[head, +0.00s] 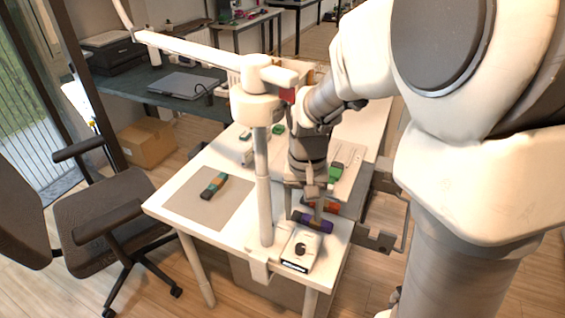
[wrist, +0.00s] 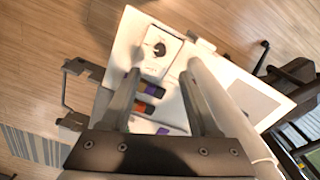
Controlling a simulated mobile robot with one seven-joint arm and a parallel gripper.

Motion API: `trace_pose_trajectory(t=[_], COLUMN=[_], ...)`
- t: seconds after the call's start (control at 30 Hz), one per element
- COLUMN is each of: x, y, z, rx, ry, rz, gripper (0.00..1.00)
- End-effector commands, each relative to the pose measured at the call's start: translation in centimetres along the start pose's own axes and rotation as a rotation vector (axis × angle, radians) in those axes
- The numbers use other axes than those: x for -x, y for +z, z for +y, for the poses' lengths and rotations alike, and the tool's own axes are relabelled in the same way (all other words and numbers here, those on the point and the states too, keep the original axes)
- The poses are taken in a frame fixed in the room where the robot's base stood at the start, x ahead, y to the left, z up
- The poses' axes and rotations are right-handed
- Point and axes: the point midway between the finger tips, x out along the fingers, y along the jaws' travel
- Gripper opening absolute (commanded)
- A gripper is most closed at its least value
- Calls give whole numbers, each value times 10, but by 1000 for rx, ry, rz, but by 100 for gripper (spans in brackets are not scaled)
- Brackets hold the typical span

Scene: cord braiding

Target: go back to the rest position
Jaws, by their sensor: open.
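My gripper (head: 304,212) points down over the front right part of the white table (head: 222,239). In the wrist view my gripper (wrist: 163,72) shows two fingers well apart with nothing held between them. A purple and dark piece (head: 313,222) and an orange-red piece (head: 328,207) lie on the table beneath and beside the fingers. They also show near the left finger in the wrist view, which partly hides them. The height of the fingertips above these pieces is hard to tell.
A white box with a black knob (head: 301,249) sits at the table's front corner. A pale post (head: 263,190) with a long arm stands left of my gripper. A grey mat (head: 184,201) carries a teal and orange piece (head: 213,186). An office chair (head: 95,205) stands left.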

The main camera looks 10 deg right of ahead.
Motion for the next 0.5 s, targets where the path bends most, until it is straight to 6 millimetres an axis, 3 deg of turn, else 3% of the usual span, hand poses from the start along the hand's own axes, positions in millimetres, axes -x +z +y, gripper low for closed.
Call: trace_pose_trajectory(t=[0.23,0.5], x=[10,58], y=[4,30], z=[1,9], rx=[11,71], ry=[-10,-51], rz=[21,137], gripper=[62,62])
